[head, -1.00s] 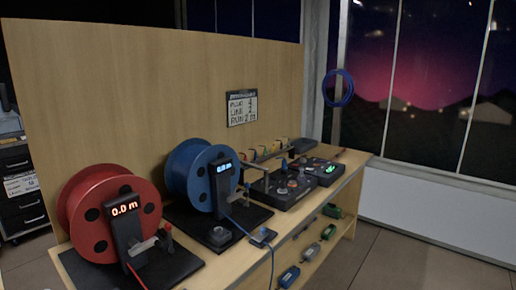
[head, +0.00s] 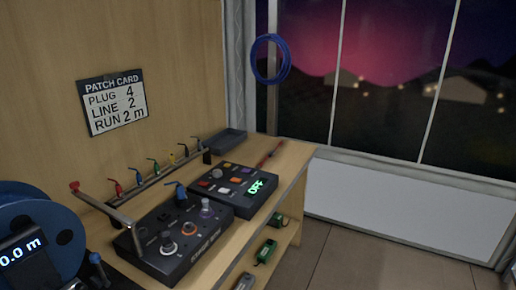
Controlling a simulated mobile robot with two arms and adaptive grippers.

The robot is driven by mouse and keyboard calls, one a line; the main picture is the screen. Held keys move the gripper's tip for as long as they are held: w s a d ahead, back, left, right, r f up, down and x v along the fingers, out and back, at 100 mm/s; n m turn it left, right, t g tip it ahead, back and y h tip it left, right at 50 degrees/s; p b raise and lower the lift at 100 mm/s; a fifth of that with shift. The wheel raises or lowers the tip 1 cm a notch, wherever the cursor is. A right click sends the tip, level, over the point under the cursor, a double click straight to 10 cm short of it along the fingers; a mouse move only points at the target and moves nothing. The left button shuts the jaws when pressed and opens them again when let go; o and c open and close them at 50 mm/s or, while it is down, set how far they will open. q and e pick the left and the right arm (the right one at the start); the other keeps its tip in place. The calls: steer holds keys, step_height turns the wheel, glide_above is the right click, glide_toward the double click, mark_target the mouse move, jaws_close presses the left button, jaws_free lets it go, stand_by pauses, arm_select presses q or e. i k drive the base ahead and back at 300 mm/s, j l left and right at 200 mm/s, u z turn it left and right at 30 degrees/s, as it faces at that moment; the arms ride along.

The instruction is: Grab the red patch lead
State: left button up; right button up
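A rail (head: 160,178) near the back panel holds several small coloured plugs. I cannot tell which of these is the red patch lead. Neither of my grippers is in view.
Two black control boxes, a near one (head: 184,250) and one reading OFF (head: 233,193), stand on the bench (head: 282,165). A metal lever with a red knob (head: 74,186) rises at left. A blue reel (head: 40,225) and dark tray (head: 226,140) flank them. Floor at right is clear.

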mark_target(272, 153)
steer(key=i+l, duration=0.2)
steer(key=i, duration=0.2)
steer(key=i+l, duration=0.2)
steer(key=i, duration=0.2)
steer(key=i+l, duration=0.25)
steer(key=i, duration=0.2)
steer(key=i+l+u, duration=0.1)
steer(key=u, duration=0.95)
